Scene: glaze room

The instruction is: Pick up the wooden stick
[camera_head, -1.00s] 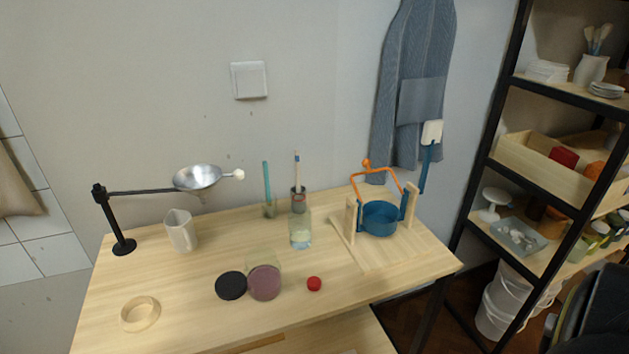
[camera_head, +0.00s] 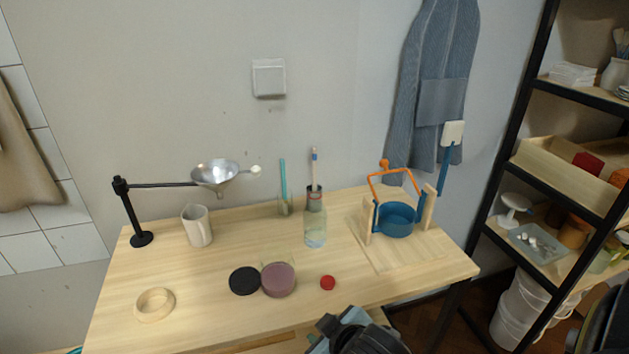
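No object is clearly a plain wooden stick. A thin brown wooden strip (camera_head: 268,343) shows just below the table's front edge; I cannot tell whether it is a loose stick. A slim upright stick (camera_head: 315,168) with a blue band stands in a dark cup (camera_head: 315,196) at the back of the table. My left gripper is out of view.
Shelves stand right.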

